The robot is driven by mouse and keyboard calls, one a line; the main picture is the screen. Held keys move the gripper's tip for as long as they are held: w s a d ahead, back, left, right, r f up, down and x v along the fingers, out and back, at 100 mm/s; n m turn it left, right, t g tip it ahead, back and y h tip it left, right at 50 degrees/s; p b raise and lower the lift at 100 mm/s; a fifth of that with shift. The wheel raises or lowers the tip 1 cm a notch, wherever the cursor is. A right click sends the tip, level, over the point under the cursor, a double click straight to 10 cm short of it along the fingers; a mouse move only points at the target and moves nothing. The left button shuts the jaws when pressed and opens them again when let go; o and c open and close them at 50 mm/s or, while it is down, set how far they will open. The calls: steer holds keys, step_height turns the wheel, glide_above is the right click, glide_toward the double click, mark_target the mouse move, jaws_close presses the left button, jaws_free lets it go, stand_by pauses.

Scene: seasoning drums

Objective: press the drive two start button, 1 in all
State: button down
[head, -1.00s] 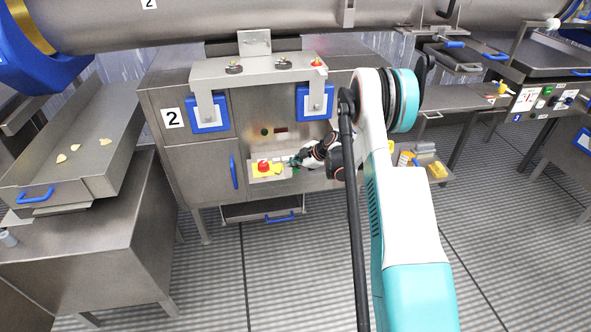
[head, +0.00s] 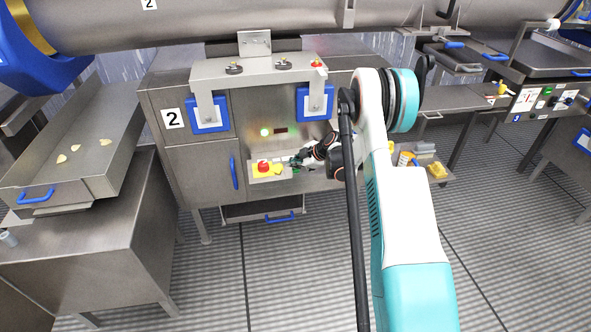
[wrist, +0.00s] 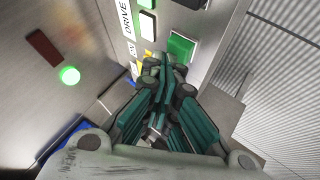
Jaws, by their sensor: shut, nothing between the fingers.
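The drive two control box (head: 256,179) sticks out from the front of the cabinet marked 2. Its green button (wrist: 182,47) shows in the wrist view beside a label reading DRIVE (wrist: 125,18). My gripper (wrist: 163,62) is shut and empty, with its fingertips at the lower left edge of the green button. The tips overlap the button in the picture; whether they touch it I cannot tell. In the head view my gripper (head: 291,161) is at the right end of the box. A green lamp (head: 265,132) on the cabinet is lit, and it glows in the wrist view (wrist: 69,75).
A red emergency stop (head: 263,167) on a yellow plate sits on the same box, left of my gripper. Blue-framed brackets (head: 209,113) hang above. A tray with several chips (head: 75,147) is at left.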

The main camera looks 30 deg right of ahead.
mark_target(294, 170)
steer(key=shift+r, duration=0.55)
steer(key=shift+r, duration=0.1)
steer(key=shift+r+p, duration=1.15)
steer(key=shift+r, duration=1.25)
